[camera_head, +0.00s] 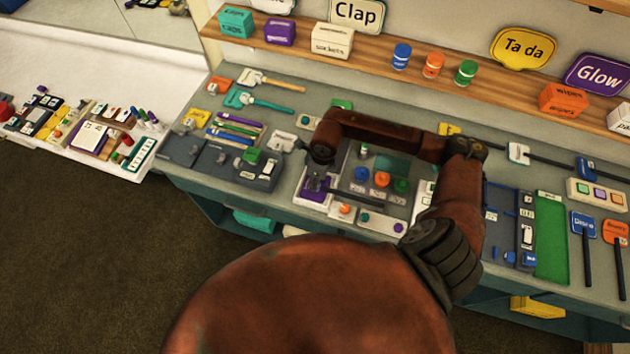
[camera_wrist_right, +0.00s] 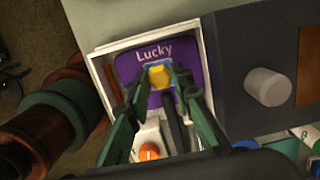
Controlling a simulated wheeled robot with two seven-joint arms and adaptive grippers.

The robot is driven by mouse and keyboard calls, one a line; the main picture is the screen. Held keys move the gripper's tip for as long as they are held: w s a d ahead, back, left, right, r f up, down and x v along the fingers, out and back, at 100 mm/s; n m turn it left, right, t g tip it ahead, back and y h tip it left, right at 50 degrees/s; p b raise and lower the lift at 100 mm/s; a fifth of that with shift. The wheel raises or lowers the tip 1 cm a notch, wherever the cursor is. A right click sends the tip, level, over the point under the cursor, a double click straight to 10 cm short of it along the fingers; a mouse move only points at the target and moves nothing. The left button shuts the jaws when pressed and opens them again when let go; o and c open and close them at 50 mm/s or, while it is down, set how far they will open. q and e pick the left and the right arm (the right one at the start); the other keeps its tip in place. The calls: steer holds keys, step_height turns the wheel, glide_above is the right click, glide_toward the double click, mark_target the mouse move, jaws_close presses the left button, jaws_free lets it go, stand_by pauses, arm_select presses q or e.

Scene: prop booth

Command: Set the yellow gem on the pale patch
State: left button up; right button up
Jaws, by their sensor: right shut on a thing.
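In the right wrist view the yellow gem (camera_wrist_right: 158,75) sits between the fingertips of my right gripper (camera_wrist_right: 157,84), which is shut on it. The gem is in front of a purple panel (camera_wrist_right: 189,62) lettered "Lucky", inside a white-rimmed tray (camera_wrist_right: 99,74). I cannot tell whether the gem touches the panel. A pale area (camera_wrist_right: 150,130) shows below the purple panel, partly hidden by the fingers; I cannot tell if it is the pale patch. In the head view my right gripper (camera_head: 316,186) is over the tray and the gem cannot be made out. My left gripper is not in view.
An orange button (camera_wrist_right: 148,151) is close to the gripper. A dark box with a grey knob (camera_wrist_right: 268,87) stands right of the tray. In the head view, orange (camera_head: 381,179) and green (camera_head: 401,185) knobs are nearby. The bench is crowded on both sides.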

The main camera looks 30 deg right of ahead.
steer(key=shift+f+b, duration=0.1)
steer(key=shift+b, duration=0.2)
stand_by(0.4)
steer(key=o, duration=0.9)
steer(key=shift+o, duration=0.9)
steer(key=shift+r+p, duration=2)
steer(key=shift+r, duration=2)
